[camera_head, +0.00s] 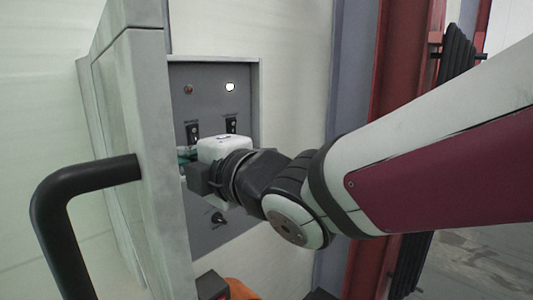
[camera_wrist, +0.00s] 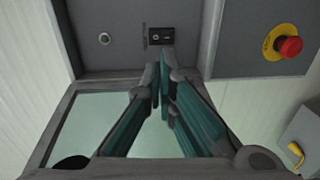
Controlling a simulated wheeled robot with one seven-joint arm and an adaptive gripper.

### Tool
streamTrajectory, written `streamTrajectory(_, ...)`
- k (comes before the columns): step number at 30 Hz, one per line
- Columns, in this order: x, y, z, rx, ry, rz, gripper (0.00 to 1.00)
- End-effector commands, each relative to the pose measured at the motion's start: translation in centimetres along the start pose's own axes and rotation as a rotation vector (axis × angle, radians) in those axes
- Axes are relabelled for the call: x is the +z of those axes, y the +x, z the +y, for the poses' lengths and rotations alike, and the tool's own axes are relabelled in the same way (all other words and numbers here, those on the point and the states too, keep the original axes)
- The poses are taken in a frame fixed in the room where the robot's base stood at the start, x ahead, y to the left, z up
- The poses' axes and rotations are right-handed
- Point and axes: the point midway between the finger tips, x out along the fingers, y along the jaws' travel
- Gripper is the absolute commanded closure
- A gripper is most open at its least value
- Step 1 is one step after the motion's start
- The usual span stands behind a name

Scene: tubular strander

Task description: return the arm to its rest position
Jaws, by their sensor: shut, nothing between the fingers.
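My arm reaches in from the right in the head view, with the white wrist housing in front of a grey control panel (camera_head: 212,75). My gripper (camera_wrist: 160,75) is shut and empty in the wrist view. Its teal fingers meet near the top middle, pointing towards a black rocker switch (camera_wrist: 161,36) on the panel. I cannot tell whether the fingertips touch the panel. In the head view, only a little teal of the gripper (camera_head: 185,155) shows left of the wrist; the fingertips are mostly hidden.
A thick grey door (camera_head: 150,150) with a black bar handle (camera_head: 80,180) stands close left of my wrist. The panel bears a lit white lamp (camera_head: 229,87), switches and a dark knob (camera_head: 217,218). A red emergency button (camera_wrist: 288,47) shows in the wrist view. Red and grey columns stand behind my arm.

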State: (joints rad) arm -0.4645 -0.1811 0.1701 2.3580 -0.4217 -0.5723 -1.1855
Motion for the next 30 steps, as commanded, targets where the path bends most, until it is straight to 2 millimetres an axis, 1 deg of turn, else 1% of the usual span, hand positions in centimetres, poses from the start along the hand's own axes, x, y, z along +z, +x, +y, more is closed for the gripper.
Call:
streamTrajectory(2,1.6,-0.8,-0.3,-0.026,0.044,-0.049,1.00)
streamTrajectory(4,4.1,-2.1,-1.0,-0.069,0.125,-0.131,1.00)
streamTrajectory(5,5.3,-3.0,-1.4,-0.092,0.173,-0.176,1.00)
streamTrajectory(6,7.2,-4.4,-2.1,-0.123,0.249,-0.247,1.00)
streamTrajectory(7,8.7,-5.7,-2.7,-0.146,0.313,-0.306,1.00)
streamTrajectory(8,10.0,-7.1,-3.3,-0.166,0.383,-0.367,1.00)
streamTrajectory(9,11.7,-9.1,-4.3,-0.191,0.480,-0.451,1.00)
streamTrajectory(11,13.7,-12.4,-5.8,-0.220,0.633,-0.577,1.00)
streamTrajectory(12,14.8,-14.7,-6.8,-0.234,0.736,-0.661,1.00)
streamTrajectory(14,15.8,-18.2,-8.4,-0.247,0.896,-0.784,1.00)
streamTrajectory(15,16.1,-20.6,-9.5,-0.250,1.004,-0.866,1.00)
streamTrajectory(17,16.1,-24.0,-11.1,-0.249,1.164,-0.984,1.00)
streamTrajectory(18,15.8,-26.1,-12.1,-0.244,1.268,-1.058,1.00)
streamTrajectory(21,14.4,-30.4,-14.2,-0.229,1.497,-1.218,1.00)
streamTrajectory(22,13.9,-31.5,-14.7,-0.224,1.556,-1.258,1.00)
streamTrajectory(24,12.7,-33.4,-15.7,-0.213,1.669,-1.334,1.00)
streamTrajectory(25,12.2,-34.0,-16.0,-0.208,1.708,-1.360,1.00)
streamTrajectory(27,11.4,-35.0,-16.5,-0.204,1.773,-1.404,1.00)
streamTrajectory(30,10.8,-35.7,-16.9,-0.202,1.819,-1.437,1.00)
